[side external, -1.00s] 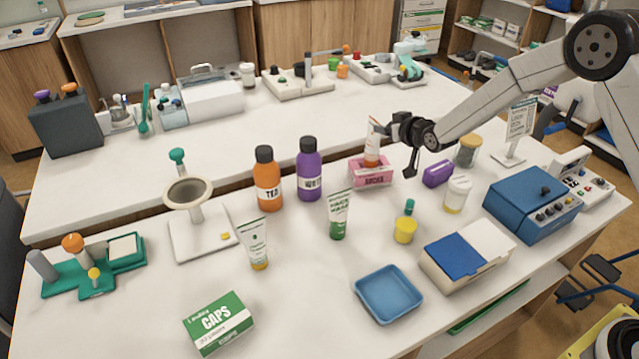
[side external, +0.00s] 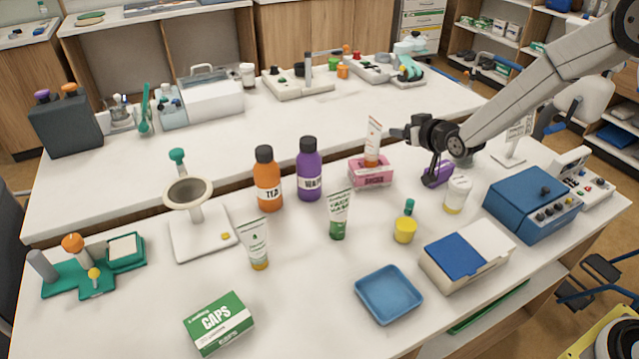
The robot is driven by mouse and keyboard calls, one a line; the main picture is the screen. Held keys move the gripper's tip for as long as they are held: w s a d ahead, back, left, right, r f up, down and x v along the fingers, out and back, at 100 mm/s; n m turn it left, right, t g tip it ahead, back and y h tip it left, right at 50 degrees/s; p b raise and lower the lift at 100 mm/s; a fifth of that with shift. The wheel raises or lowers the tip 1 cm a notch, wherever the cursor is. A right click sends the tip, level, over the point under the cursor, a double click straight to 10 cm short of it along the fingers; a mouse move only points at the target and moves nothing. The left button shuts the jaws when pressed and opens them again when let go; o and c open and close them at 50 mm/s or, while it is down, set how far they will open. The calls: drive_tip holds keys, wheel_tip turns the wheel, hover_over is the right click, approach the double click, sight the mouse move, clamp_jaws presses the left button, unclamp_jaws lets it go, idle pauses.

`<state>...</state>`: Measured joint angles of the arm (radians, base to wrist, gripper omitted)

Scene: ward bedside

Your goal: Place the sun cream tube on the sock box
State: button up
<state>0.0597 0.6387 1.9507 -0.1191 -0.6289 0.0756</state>
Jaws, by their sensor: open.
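The sun cream tube (side external: 374,138), white with an orange lower end, stands upright on top of the pink sock box (side external: 371,174). The box lies towards the back of the near table, right of the purple bottle. My gripper (side external: 412,155) is open and empty, to the right of the tube. A gap shows between its fingers and the tube. The exact contact under the tube is too small to make out.
A purple block (side external: 437,173) and a white bottle (side external: 457,195) stand close below my gripper. Orange (side external: 268,180) and purple (side external: 310,168) bottles stand left of the box. A green-and-white tube (side external: 339,214) stands in front. Free table lies around the blue tray (side external: 388,293).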

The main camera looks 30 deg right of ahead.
idle(0.3)
drive_tip(key=s+a+f+g, duration=0.2)
drive_tip(key=s+g, duration=0.9)
drive_tip(key=s, duration=1.8)
drive_tip(key=shift+s, duration=0.4)
